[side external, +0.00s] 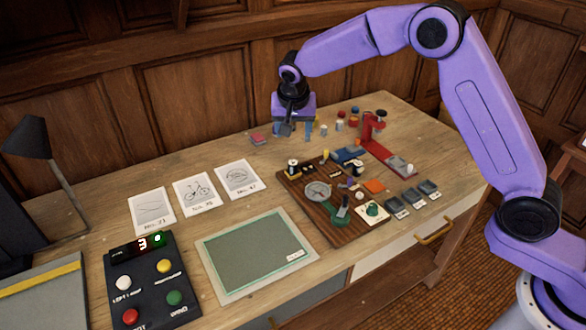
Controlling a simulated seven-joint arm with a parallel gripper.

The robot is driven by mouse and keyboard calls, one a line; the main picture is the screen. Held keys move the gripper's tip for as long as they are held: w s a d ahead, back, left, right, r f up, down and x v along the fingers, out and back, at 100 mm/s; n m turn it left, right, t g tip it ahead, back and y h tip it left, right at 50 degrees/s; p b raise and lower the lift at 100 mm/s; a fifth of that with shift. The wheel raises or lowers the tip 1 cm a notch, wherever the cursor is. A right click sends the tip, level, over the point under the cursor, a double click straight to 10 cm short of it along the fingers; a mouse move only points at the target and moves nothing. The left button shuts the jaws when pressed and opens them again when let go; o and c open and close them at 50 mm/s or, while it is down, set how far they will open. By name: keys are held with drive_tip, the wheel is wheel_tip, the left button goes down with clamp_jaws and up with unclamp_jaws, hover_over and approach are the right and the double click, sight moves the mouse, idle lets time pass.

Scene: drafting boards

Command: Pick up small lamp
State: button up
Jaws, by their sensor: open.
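A dark lamp (30,138) with a cone-shaped shade and a thin grey stem stands at the far left of the desk; its base is partly hidden. It is the only thing I can make out as a lamp. My gripper (291,131) points down over the back middle of the desk, far to the right of this lamp. The gripper is open, with blue fingertips, and I see nothing held in it. Whether its tips touch the desk is hard to tell.
A small red block (258,139) lies left of my gripper. A brown board (293,182) with small parts, a red stand (372,128), sketch cards (196,190), a green mat (255,255) and a black button box (145,285) fill the desk. The back left strip is clear.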

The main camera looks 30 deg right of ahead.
sight(293, 162)
drive_tip(key=x, duration=1.6)
drive_tip(key=shift+w+d+f, duration=0.1)
drive_tip(key=shift+f, duration=0.3)
clamp_jaws()
